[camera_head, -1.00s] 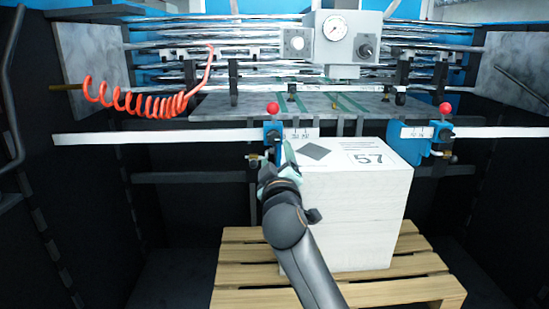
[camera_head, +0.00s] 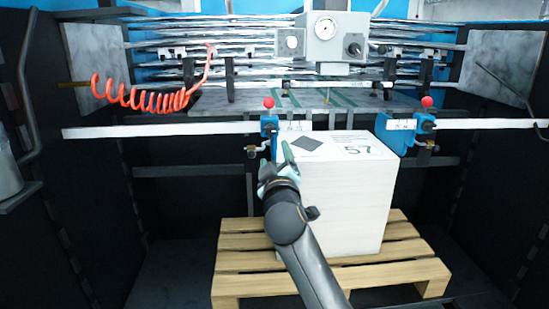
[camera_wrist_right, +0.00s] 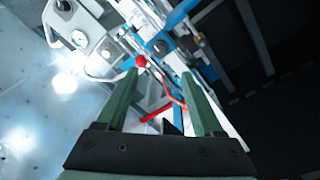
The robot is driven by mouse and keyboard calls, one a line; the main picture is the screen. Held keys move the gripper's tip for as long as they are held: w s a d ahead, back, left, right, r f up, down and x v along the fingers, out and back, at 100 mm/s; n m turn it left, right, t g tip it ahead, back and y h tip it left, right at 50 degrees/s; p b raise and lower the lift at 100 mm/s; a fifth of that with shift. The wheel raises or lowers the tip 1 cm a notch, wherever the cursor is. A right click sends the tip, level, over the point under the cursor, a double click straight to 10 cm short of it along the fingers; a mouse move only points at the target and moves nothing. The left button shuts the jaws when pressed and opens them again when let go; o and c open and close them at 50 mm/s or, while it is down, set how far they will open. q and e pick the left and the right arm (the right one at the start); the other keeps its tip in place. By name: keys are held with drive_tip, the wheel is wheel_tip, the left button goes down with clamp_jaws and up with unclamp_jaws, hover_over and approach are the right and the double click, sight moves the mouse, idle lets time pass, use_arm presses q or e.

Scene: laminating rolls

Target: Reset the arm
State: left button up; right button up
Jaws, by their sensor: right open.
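My right gripper (camera_head: 281,163) reaches up from the bottom of the head view. Its fingers are beside the upper left edge of the white stack (camera_head: 345,190) marked 57. In the right wrist view, the two green fingers of my right gripper (camera_wrist_right: 156,95) are spread apart with nothing held between them. Beyond them are a red ball knob (camera_wrist_right: 141,61) and blue and white machine parts. I cannot tell from the head view whether the fingers touch the stack. My left gripper does not show.
The stack stands on a wooden pallet (camera_head: 240,262). Behind it, a white rail (camera_head: 160,130) carries blue clamps with red knobs (camera_head: 268,102). A red coiled hose (camera_head: 140,97) hangs at left. A gauge box (camera_head: 325,40) sits above. Dark side walls flank the pallet.

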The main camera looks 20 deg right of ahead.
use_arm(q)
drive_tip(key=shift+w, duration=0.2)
